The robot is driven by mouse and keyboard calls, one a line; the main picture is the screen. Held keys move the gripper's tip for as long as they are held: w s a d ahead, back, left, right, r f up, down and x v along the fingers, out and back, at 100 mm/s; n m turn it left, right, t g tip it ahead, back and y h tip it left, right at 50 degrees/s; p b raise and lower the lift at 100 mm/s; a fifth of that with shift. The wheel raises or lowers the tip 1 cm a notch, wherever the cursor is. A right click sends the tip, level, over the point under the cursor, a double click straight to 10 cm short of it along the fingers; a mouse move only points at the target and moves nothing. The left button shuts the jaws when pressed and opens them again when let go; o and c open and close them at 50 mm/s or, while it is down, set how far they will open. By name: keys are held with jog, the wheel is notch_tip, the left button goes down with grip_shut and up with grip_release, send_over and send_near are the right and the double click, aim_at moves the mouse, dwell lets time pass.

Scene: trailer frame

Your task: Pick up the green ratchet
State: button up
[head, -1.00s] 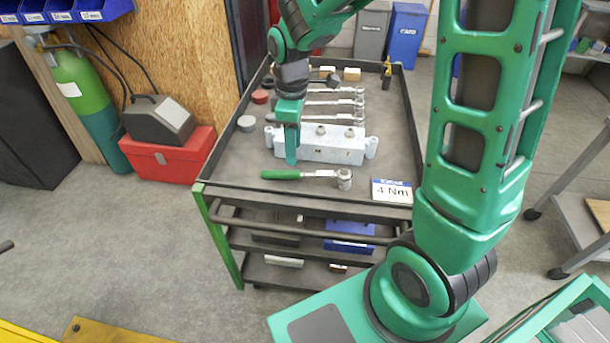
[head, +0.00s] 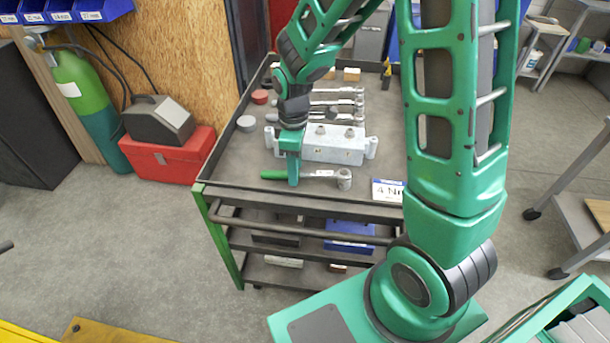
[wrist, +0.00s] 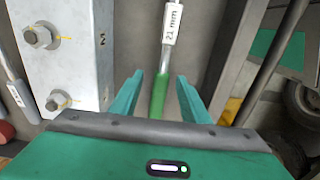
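The green ratchet (head: 273,174) lies on the top tray of the cart, near its front edge. Its green handle points left and its silver head points right in the head view. My gripper (head: 293,182) is down at the handle, hiding part of it. In the wrist view the handle (wrist: 160,95) lies between the two fingers of my gripper (wrist: 161,88), with a gap on each side. The fingers are apart and not closed on it. A white "21 mm" tag is on the shaft.
A grey metal block (head: 335,144) with bolts stands just behind the ratchet. Several wrenches (head: 335,105) lie farther back. A "4 Nm" sign (head: 386,190) is at the front right of the dark cart top (head: 238,168). The front left of the cart top is bare.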

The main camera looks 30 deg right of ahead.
grip_shut()
jog(key=shift+r, duration=0.15)
jog(key=shift+r, duration=0.25)
notch_tip(320, 180, up, 3)
jog(key=shift+w+r, duration=0.1)
jog(key=shift+r, duration=0.1)
jog(key=s+a+r, duration=0.7)
jog(key=s, duration=0.2)
jog(key=shift+s, duration=0.25)
jog(key=c, duration=0.6)
grip_release()
grip_shut()
